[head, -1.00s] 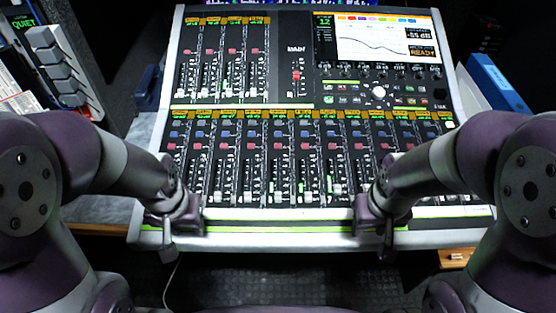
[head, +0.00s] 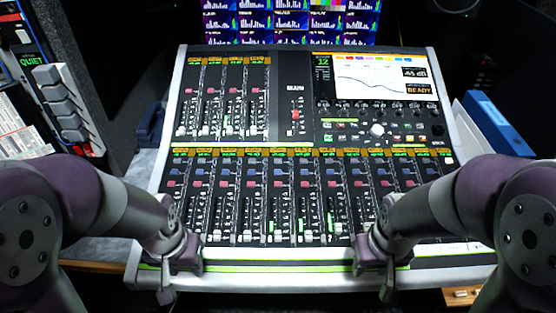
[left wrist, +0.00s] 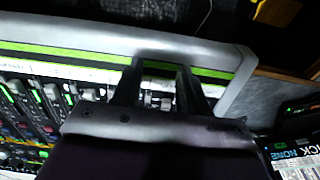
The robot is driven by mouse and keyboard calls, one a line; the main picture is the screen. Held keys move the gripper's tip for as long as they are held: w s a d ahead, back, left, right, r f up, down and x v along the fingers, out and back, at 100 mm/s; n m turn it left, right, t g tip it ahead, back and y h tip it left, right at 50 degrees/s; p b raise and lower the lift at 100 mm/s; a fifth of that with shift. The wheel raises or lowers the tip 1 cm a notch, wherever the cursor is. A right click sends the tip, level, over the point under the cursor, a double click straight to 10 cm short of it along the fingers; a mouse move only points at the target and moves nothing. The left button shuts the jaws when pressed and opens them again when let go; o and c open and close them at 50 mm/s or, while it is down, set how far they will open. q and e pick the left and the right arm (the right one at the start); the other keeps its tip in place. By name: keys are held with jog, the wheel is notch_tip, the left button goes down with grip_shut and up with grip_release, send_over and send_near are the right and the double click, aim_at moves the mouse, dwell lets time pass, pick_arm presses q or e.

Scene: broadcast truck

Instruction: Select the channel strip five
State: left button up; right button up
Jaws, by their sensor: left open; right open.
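The mixing console (head: 440,262) fills the middle of the head view. Its lower bank holds a row of channel strips with orange labels, blue and red buttons and faders. The strip that counts as channel strip five from the left (head: 278,185) is in this bank; its label is too small to read. My left gripper (head: 166,292) is open and empty at the console's front left edge. In the left wrist view its fingers (left wrist: 157,92) are apart over the console's edge with the green stripe. My right gripper (head: 388,288) is open and empty at the front edge, right of centre.
A shorter upper bank (head: 222,98) sits at the back left of the console, and a lit display (head: 370,78) at the back right. Monitors (head: 275,22) stand behind. A blue binder (head: 497,125) is on the right, a grey-keyed panel (head: 62,100) on the left.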

pick_arm(q)
grip_shut()
dwell(1.5)
